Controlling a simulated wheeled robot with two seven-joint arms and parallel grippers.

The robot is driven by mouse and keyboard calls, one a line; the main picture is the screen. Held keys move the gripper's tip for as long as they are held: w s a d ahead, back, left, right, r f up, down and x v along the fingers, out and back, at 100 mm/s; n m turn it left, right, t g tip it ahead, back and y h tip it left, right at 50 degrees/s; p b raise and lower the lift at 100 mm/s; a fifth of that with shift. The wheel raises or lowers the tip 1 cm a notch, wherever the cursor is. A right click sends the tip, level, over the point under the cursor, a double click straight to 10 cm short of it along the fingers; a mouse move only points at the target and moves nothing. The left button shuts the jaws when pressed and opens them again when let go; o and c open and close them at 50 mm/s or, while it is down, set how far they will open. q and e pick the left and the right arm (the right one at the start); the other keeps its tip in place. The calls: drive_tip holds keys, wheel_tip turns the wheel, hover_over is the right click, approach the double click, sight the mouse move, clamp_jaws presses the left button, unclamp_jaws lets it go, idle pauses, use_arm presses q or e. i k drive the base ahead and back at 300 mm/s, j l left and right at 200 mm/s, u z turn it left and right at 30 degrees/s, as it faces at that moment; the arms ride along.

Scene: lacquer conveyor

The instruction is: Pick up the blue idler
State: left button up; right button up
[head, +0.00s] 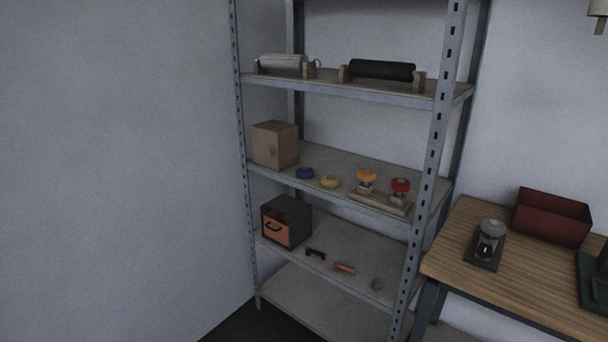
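Neither of my grippers shows in the head view.
A wooden rack (380,202) with an orange and a red piece stands at the shelf's right. Metal uprights (433,150) frame the shelving. Rollers (382,70) lie above; a dark drawer box (287,220) stands below. A wooden table (520,275) with a red bin (551,217) is at right.

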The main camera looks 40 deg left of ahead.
sight(303, 175)
drive_tip(key=u, duration=1.25)
drive_tip(key=z, duration=1.75)
drive_tip(key=u, duration=1.65)
drive_tip(key=i, duration=0.1)
drive_tip(key=u, duration=0.05)
